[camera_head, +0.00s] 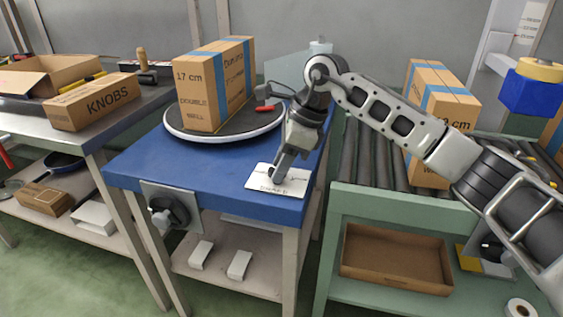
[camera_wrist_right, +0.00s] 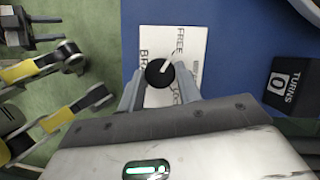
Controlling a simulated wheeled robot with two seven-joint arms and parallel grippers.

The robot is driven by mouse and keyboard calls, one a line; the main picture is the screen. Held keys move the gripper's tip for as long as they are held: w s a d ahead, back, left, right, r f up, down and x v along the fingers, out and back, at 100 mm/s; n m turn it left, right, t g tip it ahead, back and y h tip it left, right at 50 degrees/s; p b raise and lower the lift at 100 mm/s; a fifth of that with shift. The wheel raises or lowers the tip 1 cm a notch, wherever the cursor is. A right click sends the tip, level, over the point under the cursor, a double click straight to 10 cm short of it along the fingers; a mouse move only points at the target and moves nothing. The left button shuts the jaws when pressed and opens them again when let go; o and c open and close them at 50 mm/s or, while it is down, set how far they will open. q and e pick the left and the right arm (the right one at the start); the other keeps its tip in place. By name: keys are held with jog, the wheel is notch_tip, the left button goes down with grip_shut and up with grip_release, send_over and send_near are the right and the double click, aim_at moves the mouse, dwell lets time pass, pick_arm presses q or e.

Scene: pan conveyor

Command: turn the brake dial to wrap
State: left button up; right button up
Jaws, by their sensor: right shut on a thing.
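The brake dial (camera_wrist_right: 160,73) is a small round black knob with a white pointer mark, in the right wrist view. It sits on a white label plate (camera_wrist_right: 190,42) with partly covered lettering, of which FREE is readable. The pointer slants toward the upper right, near the FREE lettering. In the head view the plate (camera_head: 296,181) lies on the blue tabletop's front right corner, and my gripper hides the dial. My right gripper (camera_head: 275,178) reaches down onto it, its fingers (camera_wrist_right: 160,88) shut on either side of the knob.
A carton (camera_head: 197,95) stands on the round turntable (camera_head: 180,128) behind the plate. A black TURNS counter reading 0 (camera_wrist_right: 289,85) is beside the plate. Another black knob (camera_head: 168,212) is on the table's front. A roller conveyor (camera_head: 365,160) with cartons is at right.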

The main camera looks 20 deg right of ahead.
jog(key=shift+s+m+t+h, duration=0.1)
jog(key=shift+m+t+h, duration=0.3)
jog(key=shift+m, duration=0.8)
jog(key=m+t, duration=0.1)
jog(key=m, duration=0.2)
jog(key=shift+s+a+m+h, duration=0.1)
jog(key=shift+m+h, duration=0.2)
jog(key=m+t+h, duration=0.1)
jog(key=m, duration=0.2)
jog(key=shift+a, duration=0.1)
jog(key=shift+m+h, duration=0.4)
jog(key=shift+m, duration=0.5)
jog(key=shift+a+m, duration=0.1)
jog(key=shift+m, duration=0.3)
jog(key=o, duration=1)
jog(key=shift+c, duration=0.2)
